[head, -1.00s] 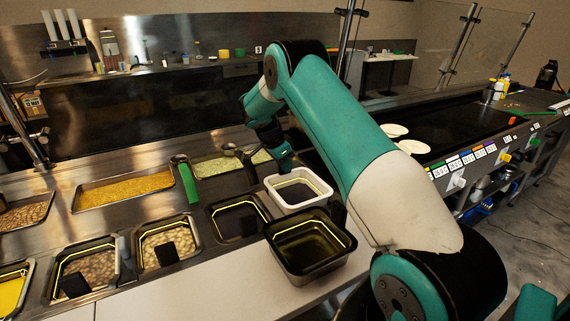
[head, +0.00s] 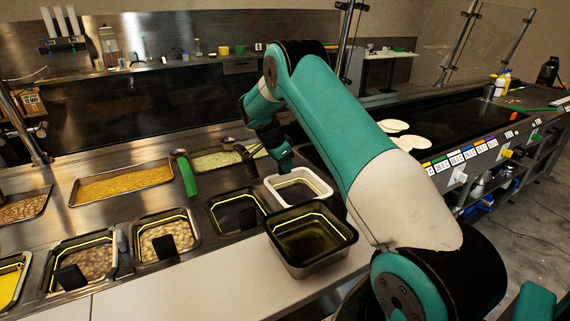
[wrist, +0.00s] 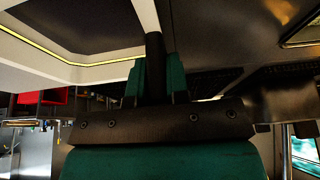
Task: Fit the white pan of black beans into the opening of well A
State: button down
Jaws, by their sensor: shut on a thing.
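The white pan (head: 328,191) is at the middle of the head view, behind the steel pan, with dark contents low inside it. My gripper (head: 286,165) is at the pan's far rim, shut on it. In the wrist view my gripper's fingers (wrist: 155,75) meet the white pan's pale wall (wrist: 100,72), and its dark inside shows at the upper left. The pan looks about level and low to the counter. The opening of well A is hidden under or behind the pan, and I cannot tell how far the pan sits in it.
A deep steel pan (head: 312,262) stands close in front of the white pan. A dark pan (head: 237,212) is just to the left. A yellow-filled pan (head: 122,184), a green-handled utensil (head: 188,176) and pans of beans lie farther left. A dark griddle (head: 440,118) is to the right.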

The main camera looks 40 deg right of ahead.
jog(key=shift+f+b, duration=0.45)
jog(key=shift+f, duration=0.2)
jog(key=c, duration=1)
grip_release()
jog(key=shift+c, duration=0.2)
jog(key=v, duration=1.7)
jog(key=shift+r, duration=0.25)
